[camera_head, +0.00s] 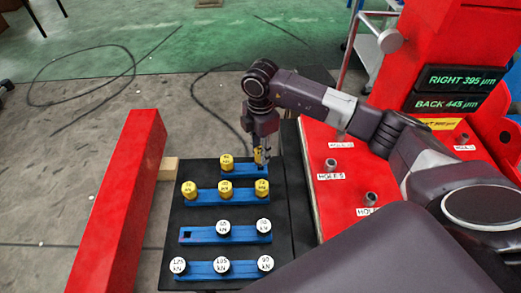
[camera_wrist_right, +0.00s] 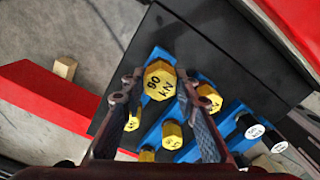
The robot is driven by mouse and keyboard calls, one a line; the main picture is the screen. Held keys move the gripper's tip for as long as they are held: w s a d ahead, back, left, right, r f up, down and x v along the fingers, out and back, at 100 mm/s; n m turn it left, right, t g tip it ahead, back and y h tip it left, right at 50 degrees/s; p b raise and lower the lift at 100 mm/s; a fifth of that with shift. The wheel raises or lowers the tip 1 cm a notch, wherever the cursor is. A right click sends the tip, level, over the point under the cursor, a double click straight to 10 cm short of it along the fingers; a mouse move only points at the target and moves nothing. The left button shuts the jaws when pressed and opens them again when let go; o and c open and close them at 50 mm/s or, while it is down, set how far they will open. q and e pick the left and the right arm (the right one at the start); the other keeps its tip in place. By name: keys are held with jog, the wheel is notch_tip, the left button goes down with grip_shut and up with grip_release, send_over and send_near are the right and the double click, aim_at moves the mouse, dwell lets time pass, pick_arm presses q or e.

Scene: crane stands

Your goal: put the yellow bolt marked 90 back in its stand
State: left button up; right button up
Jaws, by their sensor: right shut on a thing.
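The yellow bolt (camera_wrist_right: 158,81), whose top seems to read 90 kN, is between the fingers of my right gripper (camera_wrist_right: 157,97). The gripper is shut on it. In the head view my right gripper (camera_head: 263,152) points down with the bolt (camera_head: 259,157) at the right end of the back blue stand (camera_head: 243,170). I cannot tell whether the bolt is above the stand or partly in its hole. Another yellow bolt (camera_head: 227,162) is at that stand's left. My left gripper is not in view.
Several yellow bolts fill the second blue stand (camera_head: 207,195). The third stand (camera_head: 202,237) has white bolts and an empty left hole. White bolts fill the front stand (camera_head: 240,269). A red beam (camera_head: 120,205) lies left; a red machine base (camera_head: 325,205) stands right.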

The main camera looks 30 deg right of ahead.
jog(key=shift+f, duration=0.1)
jog(key=shift+f+b, duration=1.15)
jog(key=shift+f, duration=0.55)
jog(key=o, duration=1.3)
jog(key=shift+r, duration=0.15)
jog(key=shift+r+p, duration=2.1)
jog(key=shift+r, duration=0.45)
